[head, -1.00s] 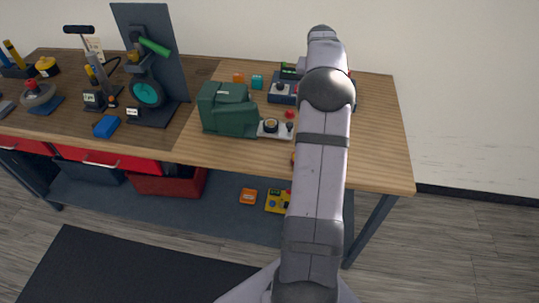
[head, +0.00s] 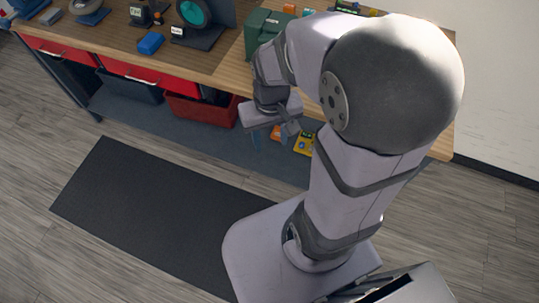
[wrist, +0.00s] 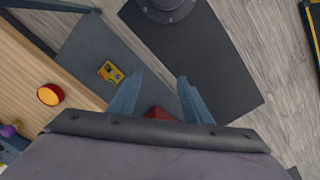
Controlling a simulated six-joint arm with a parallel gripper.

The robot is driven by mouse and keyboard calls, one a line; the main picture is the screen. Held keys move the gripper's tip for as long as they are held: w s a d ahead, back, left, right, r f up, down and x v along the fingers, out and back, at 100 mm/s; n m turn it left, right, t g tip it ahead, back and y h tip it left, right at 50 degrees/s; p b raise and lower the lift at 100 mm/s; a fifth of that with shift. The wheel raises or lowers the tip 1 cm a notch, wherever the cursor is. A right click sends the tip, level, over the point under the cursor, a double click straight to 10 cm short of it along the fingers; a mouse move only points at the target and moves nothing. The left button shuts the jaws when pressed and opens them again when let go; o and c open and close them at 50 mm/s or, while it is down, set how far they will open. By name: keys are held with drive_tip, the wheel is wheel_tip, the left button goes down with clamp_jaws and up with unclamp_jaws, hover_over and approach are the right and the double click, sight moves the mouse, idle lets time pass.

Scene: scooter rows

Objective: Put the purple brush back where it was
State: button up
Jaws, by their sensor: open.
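I cannot make out a purple brush for certain. A small purple object (wrist: 8,130) shows at the left edge of the wrist view, on or beside the wooden bench top, partly cut off. My gripper (wrist: 160,80) is open, and nothing is held between its two blue-grey fingers. In the head view my gripper (head: 270,141) hangs in front of the bench's front edge, pointing down over the lower shelf. My arm hides much of the right part of the bench there.
The wooden bench (head: 228,78) carries a green case (head: 262,28) and a blue block (head: 150,43). A red bin (head: 200,109) and a yellow box (wrist: 110,72) are on the lower shelf. A red-yellow round button (wrist: 50,95) is near the bench edge. A black mat (head: 130,190) lies on the floor.

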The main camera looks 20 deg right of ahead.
drive_tip(key=shift+n, duration=0.6)
drive_tip(key=s, duration=0.1)
drive_tip(key=s+a, duration=0.1)
drive_tip(key=s, duration=0.1)
drive_tip(key=s+a+f, duration=0.1)
drive_tip(key=shift+s, duration=0.15)
idle(0.7)
